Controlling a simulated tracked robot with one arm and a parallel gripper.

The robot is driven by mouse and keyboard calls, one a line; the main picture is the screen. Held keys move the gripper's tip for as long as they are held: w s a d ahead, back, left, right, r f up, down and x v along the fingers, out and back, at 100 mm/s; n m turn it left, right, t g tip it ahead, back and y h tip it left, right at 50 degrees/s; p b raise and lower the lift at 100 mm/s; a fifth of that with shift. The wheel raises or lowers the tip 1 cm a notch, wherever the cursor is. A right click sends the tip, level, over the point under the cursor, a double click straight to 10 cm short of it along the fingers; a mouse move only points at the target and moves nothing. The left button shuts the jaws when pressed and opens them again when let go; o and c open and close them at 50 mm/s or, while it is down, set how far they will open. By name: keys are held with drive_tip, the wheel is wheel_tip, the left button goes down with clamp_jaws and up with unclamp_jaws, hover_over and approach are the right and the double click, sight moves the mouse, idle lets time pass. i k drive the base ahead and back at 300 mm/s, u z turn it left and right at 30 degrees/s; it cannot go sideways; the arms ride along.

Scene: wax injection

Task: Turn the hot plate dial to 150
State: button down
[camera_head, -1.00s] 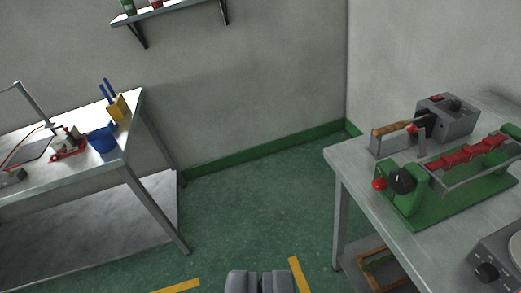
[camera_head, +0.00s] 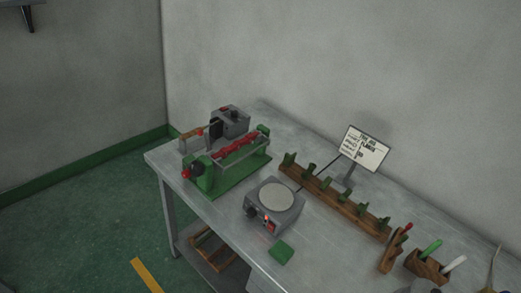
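The hot plate (camera_head: 259,222) is a grey box with a round pale plate (camera_head: 277,196) on top. It stands near the front edge of the grey metal table, in the middle of the picture. A small dark round dial (camera_head: 251,212) is on its front face, on the left. A red lit switch or light (camera_head: 267,223) is to the right of the dial. The dial's markings and setting are too small to read. My gripper is not in view.
A green-framed device (camera_head: 230,177) with red parts and a grey box machine (camera_head: 231,122) stand left of the hot plate. A wooden rack (camera_head: 340,203) and a sign (camera_head: 364,148) are behind it to the right. A green block (camera_head: 281,252) lies in front. Green floor is clear at left.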

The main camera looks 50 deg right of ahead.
sight(251, 213)
drive_tip(key=z, duration=1.85)
drive_tip(key=k, duration=0.5)
drive_tip(key=u, duration=0.5)
